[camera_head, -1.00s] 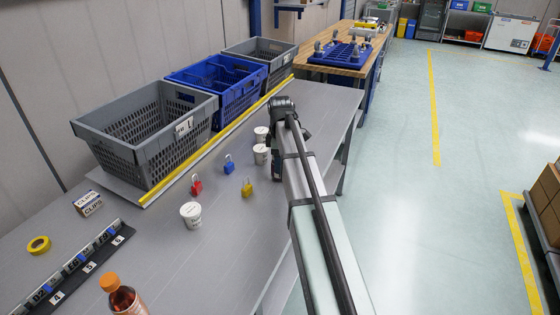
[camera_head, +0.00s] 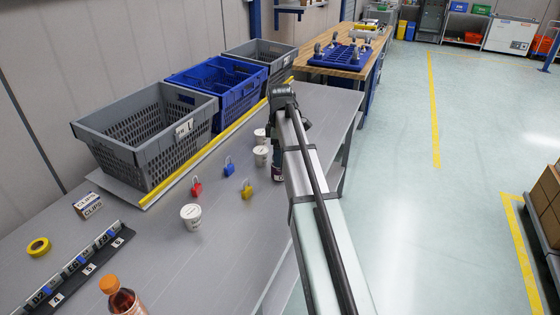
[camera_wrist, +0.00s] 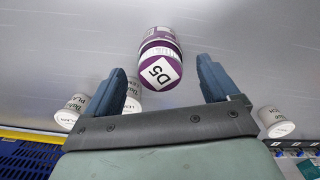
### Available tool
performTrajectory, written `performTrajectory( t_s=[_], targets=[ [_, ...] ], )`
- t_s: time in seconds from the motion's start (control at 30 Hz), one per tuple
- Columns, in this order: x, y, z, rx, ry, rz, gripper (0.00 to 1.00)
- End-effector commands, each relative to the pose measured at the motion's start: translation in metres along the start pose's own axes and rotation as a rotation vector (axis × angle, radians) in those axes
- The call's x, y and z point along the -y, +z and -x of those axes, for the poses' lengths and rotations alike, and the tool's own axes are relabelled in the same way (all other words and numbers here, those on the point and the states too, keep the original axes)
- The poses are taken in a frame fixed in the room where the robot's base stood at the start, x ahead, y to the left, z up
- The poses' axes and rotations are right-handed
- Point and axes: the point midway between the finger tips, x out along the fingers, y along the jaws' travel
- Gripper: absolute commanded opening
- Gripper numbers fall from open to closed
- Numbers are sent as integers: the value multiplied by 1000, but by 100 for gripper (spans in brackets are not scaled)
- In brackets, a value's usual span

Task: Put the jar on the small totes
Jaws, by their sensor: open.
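The jar (camera_wrist: 160,60) is purple with a white band and a white "D5" label. In the wrist view it is centred just ahead of my gripper (camera_wrist: 162,76), between and slightly beyond the two blue fingertips. The fingers are apart, and I see no clear contact with the jar. In the head view part of the jar (camera_head: 278,172) shows beside my arm, near the table's right edge; my arm hides the rest and the fingers. I cannot single out any small totes.
A grey crate (camera_head: 148,149), a blue crate (camera_head: 240,98) and another grey crate (camera_head: 283,63) line the table's back. White cups (camera_head: 191,216), red (camera_head: 196,189), blue (camera_head: 229,168) and yellow padlocks (camera_head: 247,192) stand nearby. An orange-capped bottle (camera_head: 122,298) is at front.

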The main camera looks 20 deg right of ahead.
Motion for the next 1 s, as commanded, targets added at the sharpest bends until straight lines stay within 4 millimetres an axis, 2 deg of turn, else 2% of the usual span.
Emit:
performTrajectory(
  t_s=[0.03,0.2,0.4,0.6,1.0],
  targets=[
    [-1,0,11,-1,3,0,88],
    [-1,0,40,0,1,0,88],
    [-1,0,65,0,0,0,88],
    [0,0,76,0,0,0,88],
    [0,0,77,0,0,0,88]
  ],
)
